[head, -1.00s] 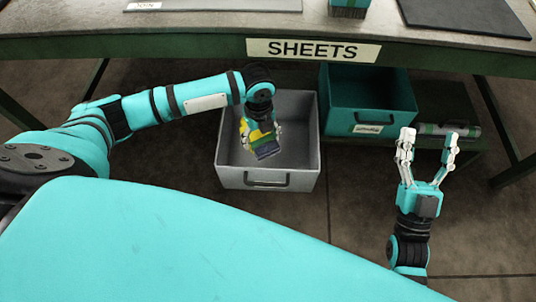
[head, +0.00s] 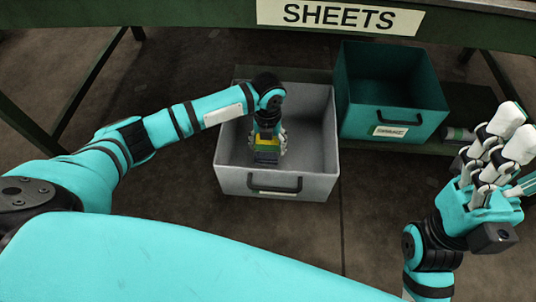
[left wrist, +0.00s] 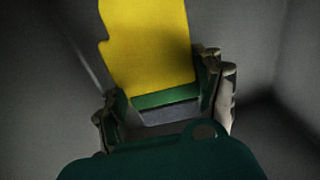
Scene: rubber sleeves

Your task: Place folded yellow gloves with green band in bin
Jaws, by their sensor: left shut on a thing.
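The folded yellow gloves (head: 267,140) with a green band are in my left gripper (head: 268,150), which is shut on them. In the head view the gripper reaches down into the grey bin (head: 232,182), and the gloves are within its walls. In the left wrist view the yellow part of the gloves (left wrist: 150,45) and the green band stand between the fingers, with grey walls around. Whether the gloves touch the bin floor I cannot tell. My right gripper (head: 515,150) is at the right edge with fingers spread, empty.
A teal bin (head: 430,120) with a label stands right of the grey bin, on a low dark shelf. A dark roll (head: 458,134) lies right of it. The bench with a SHEETS sign (head: 340,17) is above. Bare floor lies left of the grey bin.

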